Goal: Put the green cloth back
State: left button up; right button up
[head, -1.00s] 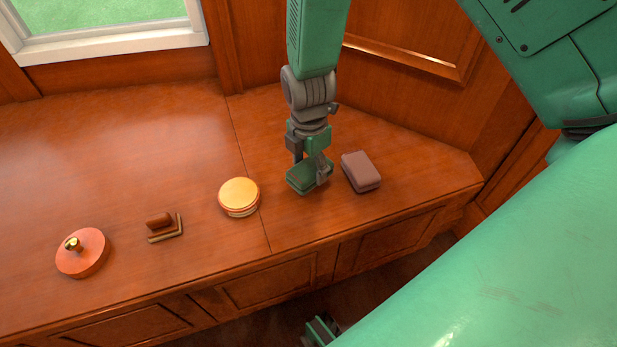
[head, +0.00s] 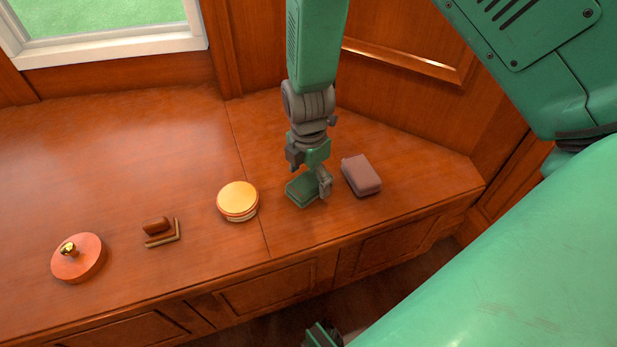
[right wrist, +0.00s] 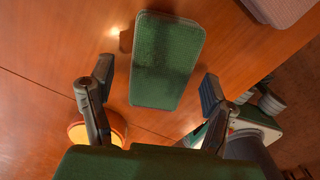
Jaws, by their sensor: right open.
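The green cloth (head: 298,193) is a thick, folded, block-like pad. It appears to lie on the right part of the wooden counter, between the yellow round tin and the brown block. My right gripper (head: 310,180) is directly above it, pointing down. In the right wrist view the cloth (right wrist: 167,60) lies between and ahead of the spread fingers (right wrist: 158,88), with a gap on each side. The right gripper is open and not clamped on it. In the head view a finger hides part of the cloth's right side. I cannot make out my left gripper.
The yellow tin (head: 238,200) is left of the cloth and the brown block (head: 362,176) is close on its right. Further left are a small wooden piece (head: 158,230) and a red lid with a knob (head: 78,256). The counter (head: 120,150) is clear behind these.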

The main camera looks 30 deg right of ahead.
aim_at(309, 180)
notch_tip(309, 180, up, 11)
jog(key=p, duration=0.4)
jog(key=shift+r, duration=0.15)
jog(key=shift+a, duration=0.1)
jog(key=s+f+m+p, duration=0.1)
jog(key=s+f+m, duration=0.1)
jog(key=s+m, duration=0.1)
jog(key=s+d+f+m+p, duration=0.1)
jog(key=s+f+m+p, duration=0.1)
jog(key=s+f+m, duration=0.1)
jog(key=s+f+m+p, duration=0.1)
jog(key=s+f+m, duration=0.1)
jog(key=s+m, duration=0.1)
jog(key=shift+s+d+f+p, duration=0.15)
jog(key=shift+s+p, duration=0.05)
jog(key=shift+s, duration=0.25)
jog(key=shift+s+d+f+p, duration=0.1)
jog(key=shift+s+p, duration=0.05)
jog(key=shift+s, duration=0.25)
jog(key=s+f+m+p, duration=0.1)
jog(key=s+m+p, duration=0.2)
jog(key=s+m, duration=0.7)
jog(key=shift+s+f+t, duration=0.25)
jog(key=shift+s+t, duration=0.05)
jog(key=shift+s, duration=0.65)
